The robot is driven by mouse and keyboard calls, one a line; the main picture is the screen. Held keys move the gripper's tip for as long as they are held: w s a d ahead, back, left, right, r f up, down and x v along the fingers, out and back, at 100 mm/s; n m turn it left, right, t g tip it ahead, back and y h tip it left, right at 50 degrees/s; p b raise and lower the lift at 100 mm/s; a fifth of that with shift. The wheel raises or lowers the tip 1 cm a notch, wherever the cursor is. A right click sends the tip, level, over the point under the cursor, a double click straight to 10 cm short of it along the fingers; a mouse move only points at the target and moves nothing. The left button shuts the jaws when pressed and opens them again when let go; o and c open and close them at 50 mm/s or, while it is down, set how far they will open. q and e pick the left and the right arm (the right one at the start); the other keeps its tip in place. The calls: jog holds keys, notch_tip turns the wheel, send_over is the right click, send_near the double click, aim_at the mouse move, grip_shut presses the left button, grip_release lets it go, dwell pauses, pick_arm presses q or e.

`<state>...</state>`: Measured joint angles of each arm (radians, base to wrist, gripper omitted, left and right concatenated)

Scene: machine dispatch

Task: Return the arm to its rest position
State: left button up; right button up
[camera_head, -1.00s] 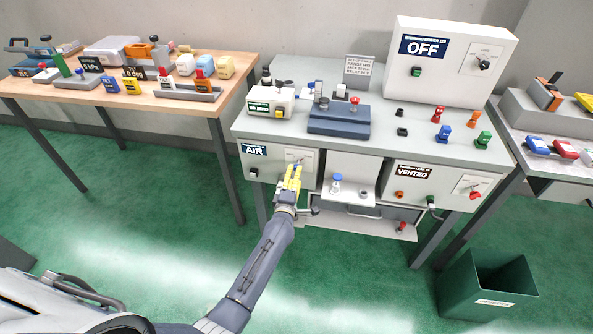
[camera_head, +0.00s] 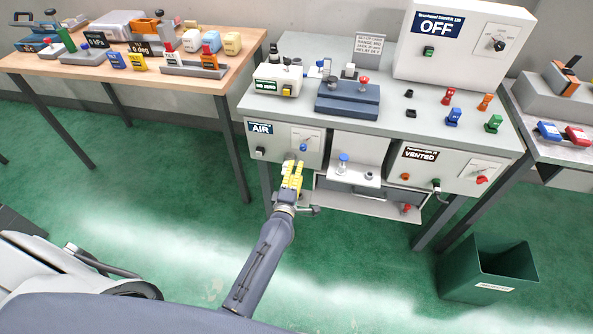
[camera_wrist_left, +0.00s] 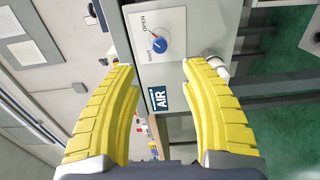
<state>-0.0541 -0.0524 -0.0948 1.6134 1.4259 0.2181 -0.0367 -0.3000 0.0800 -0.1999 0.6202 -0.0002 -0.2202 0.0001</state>
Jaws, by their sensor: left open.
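My left gripper (camera_head: 292,172) has yellow fingers and is in front of the white AIR box (camera_head: 275,141), just below its blue knob (camera_head: 303,147). In the left wrist view its two yellow fingers (camera_wrist_left: 168,75) are spread apart with nothing between them. The blue knob (camera_wrist_left: 159,45) shows beyond the fingertips on a dial plate marked OPEN, apart from them. The AIR label (camera_wrist_left: 160,97) shows between the fingers. My right gripper is not in view.
The grey bench (camera_head: 300,107) carries a dark blue fixture (camera_head: 347,99), coloured knobs and a white OFF box (camera_head: 463,50). A wooden table (camera_head: 215,82) with several blocks stands left. A green bin (camera_head: 488,270) stands on the floor at right. Open floor lies left of my arm.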

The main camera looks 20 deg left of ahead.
pick_arm(q)
jog(key=s+d+f+m+g+h, duration=0.25)
jog(key=f+m, duration=0.25)
jog(key=f, duration=0.5)
jog(key=s+d+f+m+g+h, duration=0.15)
jog(key=s+f+m, duration=0.3)
jog(key=f, duration=0.45)
jog(key=s+f+m+g, duration=0.3)
jog(key=s+f, duration=0.3)
jog(key=f, duration=0.3)
jog(key=s+f+m+g, duration=0.2)
jog(key=s+f+m, duration=0.2)
jog(key=s+f, duration=0.35)
jog(key=s+a+f+m+g, duration=0.2)
jog(key=s+f, duration=0.3)
jog(key=s, duration=0.7)
jog(key=s+a+f+m+g+y, duration=0.1)
jog(key=s+a+f+m+g, duration=0.1)
jog(key=s, duration=1)
jog(key=s+a+f+m+g+y, duration=0.1)
jog(key=s+a+f+m+g, duration=0.1)
jog(key=s+a+f, duration=0.3)
jog(key=s+f+g, duration=0.1)
jog(key=s+f, duration=0.3)
jog(key=s, duration=0.4)
jog(key=shift+a+g, duration=0.3)
jog(key=shift+a, duration=0.05)
jog(key=shift+o, duration=0.2)
jog(key=shift+f, duration=0.1)
